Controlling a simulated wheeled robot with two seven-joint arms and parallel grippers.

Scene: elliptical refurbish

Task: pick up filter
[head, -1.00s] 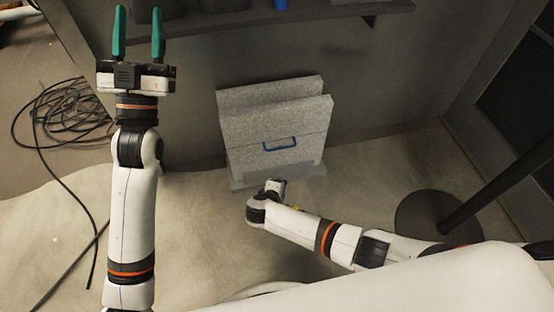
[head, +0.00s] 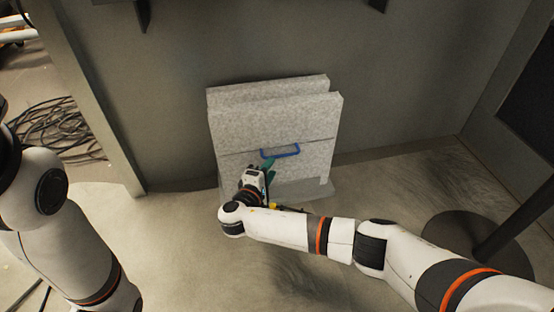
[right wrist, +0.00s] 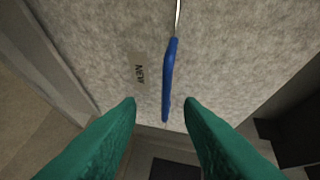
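The filter (head: 275,122) is a light grey, speckled slab with a blue handle on its front face. It stands upright in front of another similar slab near the wall. The blue handle (head: 280,151) also shows in the right wrist view (right wrist: 168,80), beside a label reading "NEW". My right gripper (head: 267,164) is just below and in front of the handle. In the right wrist view its green fingers (right wrist: 160,104) are apart, with the handle's end in line with the gap between them. My left arm is at the left edge, with its gripper out of frame.
The second grey slab (head: 270,88) stands close behind the filter. Both stand on a low grey base (head: 312,190). A dark round stand with a pole (head: 470,240) is at the right. Coiled black cables (head: 50,130) lie at the left. Floor between is clear.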

